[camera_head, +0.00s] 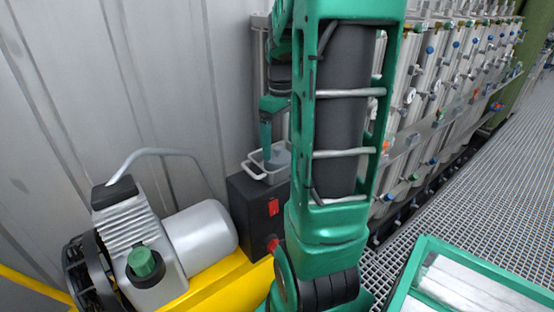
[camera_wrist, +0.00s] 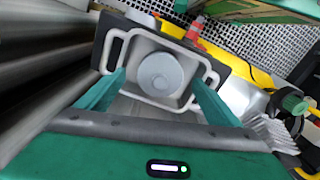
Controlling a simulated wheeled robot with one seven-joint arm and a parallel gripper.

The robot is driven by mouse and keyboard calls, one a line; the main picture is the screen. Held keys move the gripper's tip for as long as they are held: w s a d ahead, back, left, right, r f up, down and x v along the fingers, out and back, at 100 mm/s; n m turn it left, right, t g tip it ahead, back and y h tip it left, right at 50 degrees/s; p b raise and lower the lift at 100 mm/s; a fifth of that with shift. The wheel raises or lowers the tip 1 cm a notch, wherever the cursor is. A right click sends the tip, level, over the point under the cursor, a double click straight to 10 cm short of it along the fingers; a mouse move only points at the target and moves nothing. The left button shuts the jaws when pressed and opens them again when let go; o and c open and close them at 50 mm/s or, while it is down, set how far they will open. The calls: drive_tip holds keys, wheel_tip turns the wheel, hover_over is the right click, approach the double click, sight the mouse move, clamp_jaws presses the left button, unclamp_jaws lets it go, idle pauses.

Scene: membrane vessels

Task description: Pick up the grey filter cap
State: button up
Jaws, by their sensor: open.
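The grey filter cap (camera_wrist: 161,74) is a round disc with a small raised centre, lying in a light grey tray with two side handles (camera_wrist: 122,88). In the head view the tray (camera_head: 254,171) sits on top of a black box, and the cap is hard to make out there. My gripper (camera_wrist: 158,76) is open and empty, pointing down over the tray. In the wrist view its two green fingers stand left and right of the cap, with visible room on both sides. In the head view my gripper (camera_head: 268,150) is partly hidden by my arm.
The black box (camera_head: 253,212) has a red switch. A compressor (camera_head: 195,240) with a green knob (camera_head: 142,262) stands at left on a yellow base. A grey corrugated wall (camera_head: 110,90) is behind. Metal vessels (camera_head: 430,90) line the right, beside a grating floor (camera_head: 480,170).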

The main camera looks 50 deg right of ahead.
sight(279, 153)
drive_tip(key=shift+w+f, duration=0.15)
drive_tip(key=shift+f, duration=2.75)
drive_tip(key=shift+c, duration=0.3)
drive_tip(key=c, duration=1.1)
